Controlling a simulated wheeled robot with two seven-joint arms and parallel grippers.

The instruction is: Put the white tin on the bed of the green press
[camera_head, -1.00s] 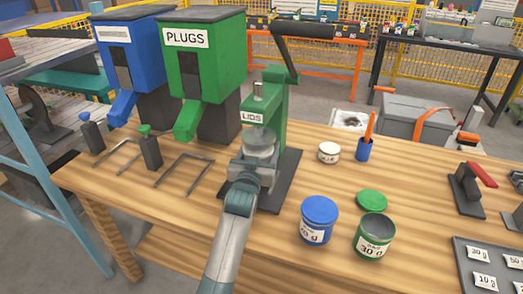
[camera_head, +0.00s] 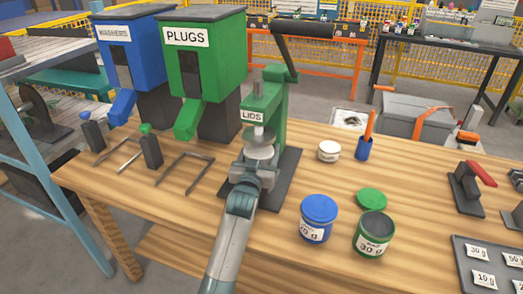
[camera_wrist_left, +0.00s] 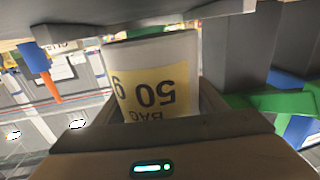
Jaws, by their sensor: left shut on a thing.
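The green press (camera_head: 276,110), labelled LIDS, stands on a dark base plate on the wooden bench. My left gripper (camera_head: 256,167) reaches in from the front and is shut on the white tin (camera_head: 259,151), under the press ram. In the left wrist view the tin (camera_wrist_left: 165,75) shows a yellow label with "50" upside down between the fingers. Whether its bottom touches the press bed is hidden by the gripper. My right gripper is not in view.
A blue hopper (camera_head: 138,50) and a green PLUGS hopper (camera_head: 208,65) stand left of the press. A small white jar (camera_head: 329,151), blue cup (camera_head: 363,149), blue-lidded tin (camera_head: 317,219), open green tin (camera_head: 373,235) and green lid (camera_head: 371,199) are to its right.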

